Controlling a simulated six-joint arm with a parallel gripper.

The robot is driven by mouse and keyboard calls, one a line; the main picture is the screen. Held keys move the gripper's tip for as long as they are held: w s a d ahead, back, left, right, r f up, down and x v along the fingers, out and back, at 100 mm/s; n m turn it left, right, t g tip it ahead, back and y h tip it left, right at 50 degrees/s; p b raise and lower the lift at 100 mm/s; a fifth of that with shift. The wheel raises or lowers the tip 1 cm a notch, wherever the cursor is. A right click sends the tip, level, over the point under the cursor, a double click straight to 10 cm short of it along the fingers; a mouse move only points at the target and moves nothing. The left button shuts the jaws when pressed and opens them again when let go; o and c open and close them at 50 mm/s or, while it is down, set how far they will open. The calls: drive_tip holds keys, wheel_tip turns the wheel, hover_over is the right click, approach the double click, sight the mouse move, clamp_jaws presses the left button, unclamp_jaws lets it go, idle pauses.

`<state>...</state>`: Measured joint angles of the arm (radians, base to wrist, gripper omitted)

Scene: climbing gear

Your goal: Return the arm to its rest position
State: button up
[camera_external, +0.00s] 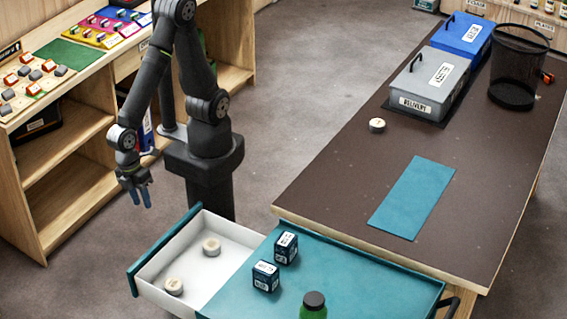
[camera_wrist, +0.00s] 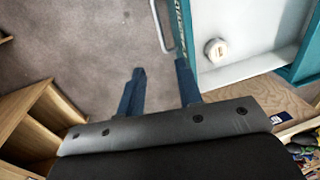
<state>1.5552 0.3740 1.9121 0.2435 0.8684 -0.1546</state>
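My arm is bent, and my gripper (camera_external: 139,196) hangs pointing down between the wooden shelf and the open drawer in the external view. In the wrist view my gripper (camera_wrist: 160,90) shows two blue fingers spread apart with nothing between them. Bare grey floor lies beyond the fingertips.
An open white drawer (camera_external: 190,259) with two round pale discs juts out close to the right of my gripper. A wooden shelf unit (camera_external: 75,195) stands to the left. The teal cabinet top (camera_external: 335,268) carries two small dark boxes and a green bottle. A brown table (camera_external: 330,180) stands right.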

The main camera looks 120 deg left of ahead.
drive_tip(key=w+f, duration=0.1)
drive_tip(key=f, duration=0.4)
drive_tip(key=w+f, duration=0.1)
drive_tip(key=f, duration=0.5)
drive_tip(key=w+f, duration=0.1)
drive_tip(key=f, duration=0.4)
drive_tip(key=shift+f, duration=0.15)
drive_tip(key=s+r, duration=0.3)
drive_tip(key=r, duration=1.3)
drive_tip(key=shift+r, duration=0.15)
drive_tip(key=w+f, duration=0.1)
drive_tip(key=f, duration=0.4)
drive_tip(key=w+f, duration=0.1)
drive_tip(key=f, duration=0.5)
drive_tip(key=w+f, duration=0.1)
drive_tip(key=f, duration=0.4)
drive_tip(key=shift+f, duration=0.3)
drive_tip(key=s+r, duration=0.3)
drive_tip(key=r, duration=1.5)
drive_tip(key=w+f, duration=0.1)
drive_tip(key=f, duration=0.5)
drive_tip(key=w+f, duration=0.1)
drive_tip(key=f, duration=0.5)
drive_tip(key=w+f, duration=0.1)
drive_tip(key=f, duration=0.4)
drive_tip(key=shift+f, duration=0.4)
drive_tip(key=shift+w, duration=0.3)
drive_tip(key=shift+o, duration=0.4)
